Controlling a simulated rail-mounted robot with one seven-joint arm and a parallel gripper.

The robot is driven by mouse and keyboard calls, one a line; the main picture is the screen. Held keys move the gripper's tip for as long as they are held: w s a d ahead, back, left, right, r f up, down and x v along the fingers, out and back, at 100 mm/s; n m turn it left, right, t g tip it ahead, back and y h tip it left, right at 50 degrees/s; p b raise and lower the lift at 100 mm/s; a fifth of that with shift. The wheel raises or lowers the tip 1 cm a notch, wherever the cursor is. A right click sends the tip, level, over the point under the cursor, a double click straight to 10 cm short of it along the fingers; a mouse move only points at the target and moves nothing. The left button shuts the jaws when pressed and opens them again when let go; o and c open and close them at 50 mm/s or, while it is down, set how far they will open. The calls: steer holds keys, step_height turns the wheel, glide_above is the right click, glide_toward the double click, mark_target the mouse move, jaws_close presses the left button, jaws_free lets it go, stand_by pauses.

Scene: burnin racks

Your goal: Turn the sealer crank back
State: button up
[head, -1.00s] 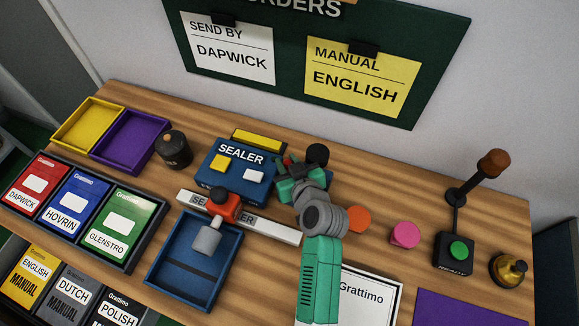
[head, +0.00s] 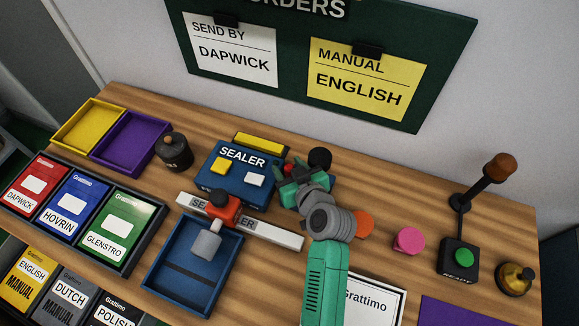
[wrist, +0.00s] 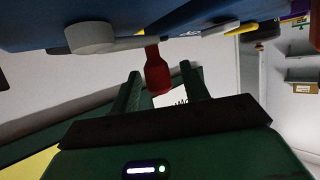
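The sealer (head: 238,168) is a blue box with a yellow and a white button on top, in the middle of the bench. Its crank is at its right side; a red handle (head: 289,168) shows there beside my gripper (head: 299,178). In the wrist view the red handle (wrist: 157,78) points down between the two fingers of my gripper (wrist: 162,75). A gap shows on both sides of it, so the fingers are open and not clamped. A grey disc (wrist: 90,36) sits left of the handle. The crank arm is mostly hidden in the head view.
A black round knob (head: 319,158) stands just behind my gripper. A white sealer bar (head: 270,232), a red-and-grey stamp-like tool (head: 220,220) and a blue tray (head: 170,290) lie in front of the sealer. Orange (head: 364,224) and pink (head: 408,240) pieces lie right.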

steer(key=p+v, duration=0.1)
steer(key=v, duration=0.7)
steer(key=shift+f+p, duration=0.1)
steer(key=shift+p, duration=0.25)
steer(key=shift+w, duration=0.1)
step_height(320, 180, up, 17)
steer(key=w+t+h, duration=0.2)
steer(key=t, duration=0.2)
steer(key=s+r+m+t+h, duration=0.25)
steer(key=s+r, duration=0.25)
steer(key=r, duration=0.6)
steer(key=s+r+m+t+h, duration=0.15)
steer(key=s+r+t, duration=0.35)
steer(key=r, duration=0.7)
steer(key=s+r+m+t+h, duration=0.1)
steer(key=s+r+m+t, duration=0.1)
steer(key=s+r, duration=0.65)
steer(key=w+r+p, duration=0.3)
steer(key=r+p, duration=3)
steer(key=r, duration=0.2)
steer(key=shift+w+y, duration=0.2)
steer(key=shift+y, duration=0.2)
